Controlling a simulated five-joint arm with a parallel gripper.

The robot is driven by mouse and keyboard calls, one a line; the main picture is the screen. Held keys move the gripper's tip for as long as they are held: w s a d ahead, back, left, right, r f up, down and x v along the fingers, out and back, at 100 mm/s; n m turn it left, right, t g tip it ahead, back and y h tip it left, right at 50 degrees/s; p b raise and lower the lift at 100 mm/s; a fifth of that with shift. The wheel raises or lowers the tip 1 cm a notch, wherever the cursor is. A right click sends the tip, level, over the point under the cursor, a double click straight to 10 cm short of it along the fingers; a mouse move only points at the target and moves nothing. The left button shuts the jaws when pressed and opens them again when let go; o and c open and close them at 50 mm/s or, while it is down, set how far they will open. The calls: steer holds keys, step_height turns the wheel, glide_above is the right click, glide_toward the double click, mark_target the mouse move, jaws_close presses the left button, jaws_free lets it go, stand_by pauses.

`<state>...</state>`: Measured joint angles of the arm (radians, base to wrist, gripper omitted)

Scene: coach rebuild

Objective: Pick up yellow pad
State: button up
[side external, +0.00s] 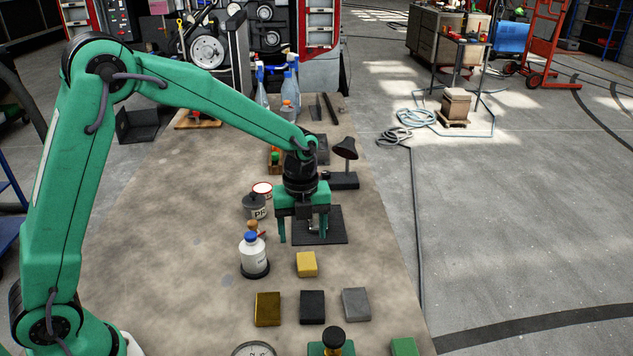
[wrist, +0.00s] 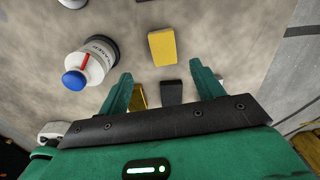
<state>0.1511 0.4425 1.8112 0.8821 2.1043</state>
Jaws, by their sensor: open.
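The yellow pad (side external: 306,264) is a small block lying flat on the table, in front of my gripper and to the right of a white bottle. It also shows in the wrist view (wrist: 162,47), beyond and between the fingertips. My gripper (side external: 304,240) is open and empty, above the table near a dark square plate (side external: 322,226). In the wrist view my gripper's two green fingers (wrist: 160,80) are spread wide. The pad is apart from both fingers.
A white bottle with a blue cap (side external: 254,255) stands left of the pad. A brown-gold block (side external: 267,309), a black block (side external: 312,307) and a grey block (side external: 356,304) lie in a row nearer the camera. A labelled can (side external: 256,206) stands behind the bottle. Bare table lies right of the pad.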

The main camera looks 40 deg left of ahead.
mark_target(306, 261)
steer(key=shift+w+f, duration=0.1)
steer(key=shift+f, duration=1.45)
steer(key=shift+w+d+f, duration=0.1)
steer(key=shift+f, duration=1.2)
steer(key=shift+w+d+f, duration=0.1)
steer(key=shift+f, duration=1.15)
steer(key=c, duration=1)
